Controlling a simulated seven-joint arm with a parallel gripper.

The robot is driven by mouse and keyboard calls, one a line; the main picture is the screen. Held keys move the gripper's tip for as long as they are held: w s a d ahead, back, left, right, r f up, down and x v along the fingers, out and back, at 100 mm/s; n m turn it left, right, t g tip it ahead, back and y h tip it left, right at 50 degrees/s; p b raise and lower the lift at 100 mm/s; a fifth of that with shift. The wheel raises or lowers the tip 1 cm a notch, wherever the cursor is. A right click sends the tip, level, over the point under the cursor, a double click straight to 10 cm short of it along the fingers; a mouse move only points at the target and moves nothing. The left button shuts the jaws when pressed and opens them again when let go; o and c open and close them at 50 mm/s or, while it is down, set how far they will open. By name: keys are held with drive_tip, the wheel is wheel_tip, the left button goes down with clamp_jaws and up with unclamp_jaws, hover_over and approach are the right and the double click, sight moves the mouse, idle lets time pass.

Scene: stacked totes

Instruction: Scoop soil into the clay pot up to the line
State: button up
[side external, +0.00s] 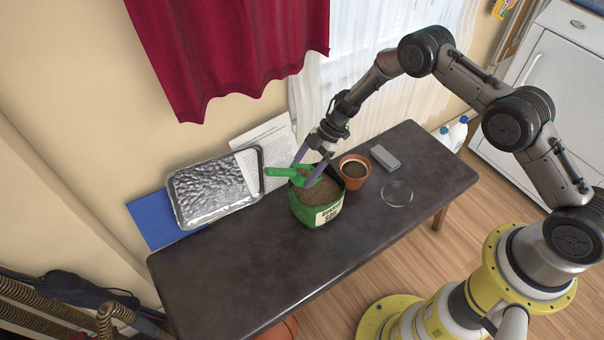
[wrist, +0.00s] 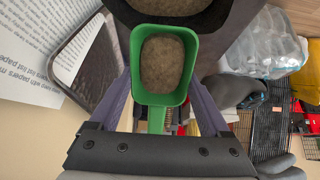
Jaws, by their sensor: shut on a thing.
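The green scoop (side external: 281,172) is in my gripper (side external: 308,168), held over the open soil bag (side external: 318,214). In the wrist view, my gripper (wrist: 160,108) is shut on the green scoop (wrist: 136,62), with its fingers on either side of the handle, and brown soil (wrist: 162,64) lies in the scoop's bowl. The green bag is full of brown soil; its dark rim (wrist: 170,17) shows at the top of the wrist view. The clay pot (side external: 354,183) stands upright just right of the bag, with dark soil inside. I cannot make out a line on it.
A crumpled foil tray (side external: 214,188) and a blue folder (side external: 149,221) lie to the left, with printed paper (side external: 268,142) behind. A grey block (side external: 385,157) and a clear round dish (side external: 397,192) are right of the pot. The dark table's (side external: 235,276) front left is clear.

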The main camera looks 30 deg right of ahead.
drive_tip(key=y, duration=0.2)
drive_tip(key=d+r+y, duration=0.2)
drive_tip(key=y, duration=0.1)
drive_tip(key=shift+d+y, duration=0.1)
drive_tip(key=shift+y, duration=0.2)
idle(0.9)
drive_tip(key=shift+a+f+h, duration=0.15)
drive_tip(key=shift+a+h, duration=0.2)
drive_tip(key=shift+h, duration=0.35)
drive_tip(key=shift+a+f+h, duration=0.45)
drive_tip(key=shift+a+h, duration=0.05)
drive_tip(key=shift+h, duration=0.6)
drive_tip(key=h, duration=0.1)
drive_tip(key=a+f+h, duration=0.1)
drive_tip(key=h, duration=0.1)
drive_tip(key=shift+f, duration=0.15)
drive_tip(key=shift+d, duration=0.1)
